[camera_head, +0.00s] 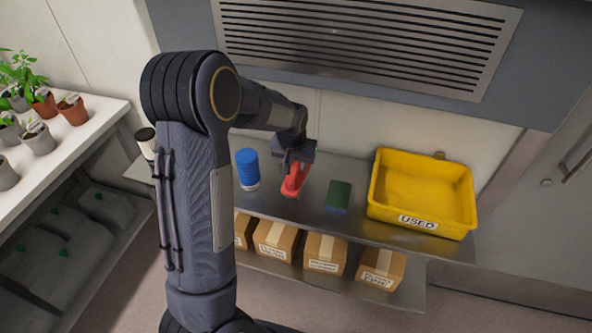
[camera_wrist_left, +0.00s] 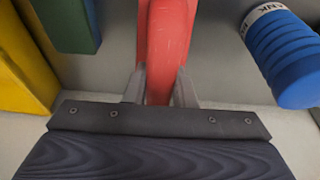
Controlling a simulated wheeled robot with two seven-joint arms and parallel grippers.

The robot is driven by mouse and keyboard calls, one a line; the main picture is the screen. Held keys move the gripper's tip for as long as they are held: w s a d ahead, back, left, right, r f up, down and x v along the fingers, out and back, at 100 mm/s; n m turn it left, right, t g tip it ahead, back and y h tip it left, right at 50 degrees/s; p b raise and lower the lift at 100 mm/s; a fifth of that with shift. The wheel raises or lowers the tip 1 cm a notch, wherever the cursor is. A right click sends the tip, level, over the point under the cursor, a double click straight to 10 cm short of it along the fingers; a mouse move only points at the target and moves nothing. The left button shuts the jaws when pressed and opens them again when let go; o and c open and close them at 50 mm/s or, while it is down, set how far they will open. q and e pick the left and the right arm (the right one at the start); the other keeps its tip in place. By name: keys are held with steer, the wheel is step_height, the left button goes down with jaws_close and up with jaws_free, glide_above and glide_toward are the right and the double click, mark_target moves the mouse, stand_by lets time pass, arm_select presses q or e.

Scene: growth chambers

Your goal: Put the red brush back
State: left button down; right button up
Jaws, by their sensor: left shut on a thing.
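The red brush (camera_head: 293,180) is at the middle of the metal shelf, between a blue bottle and a green block. My left gripper (camera_head: 297,164) is above the brush and shut on it. In the left wrist view the red brush (camera_wrist_left: 168,45) lies between the two fingers of the gripper (camera_wrist_left: 160,88). The brush's underside is hidden, so I cannot tell whether it touches the shelf. My right gripper is not in view.
A blue bottle (camera_head: 247,169) stands just left of the brush. A green block (camera_head: 338,195) lies to its right. A yellow bin (camera_head: 420,225) labelled USED is farther right. Cardboard boxes (camera_head: 325,252) sit on the lower shelf. Potted plants stand on a white bench (camera_head: 82,130) at left.

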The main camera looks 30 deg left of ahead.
arm_select(q)
steer(key=x, duration=0.3)
steer(key=shift+s+a+f, duration=0.1)
steer(key=shift+s+f, duration=0.2)
steer(key=shift+f, duration=0.1)
steer(key=c, duration=1.2)
jaws_free()
steer(key=v, duration=1.1)
steer(key=shift+r, duration=0.3)
steer(key=s+d+r+h, duration=0.1)
steer(key=s+d, duration=0.2)
steer(key=s, duration=0.5)
steer(key=s+d+r+t+h, duration=0.1)
steer(key=s+d, duration=0.3)
steer(key=s, duration=0.5)
steer(key=s+d+r+m+t+h, duration=0.1)
steer(key=s+d+r+h, duration=0.1)
steer(key=s, duration=0.7)
steer(key=shift+d+r, duration=0.5)
steer(key=shift+d, duration=0.5)
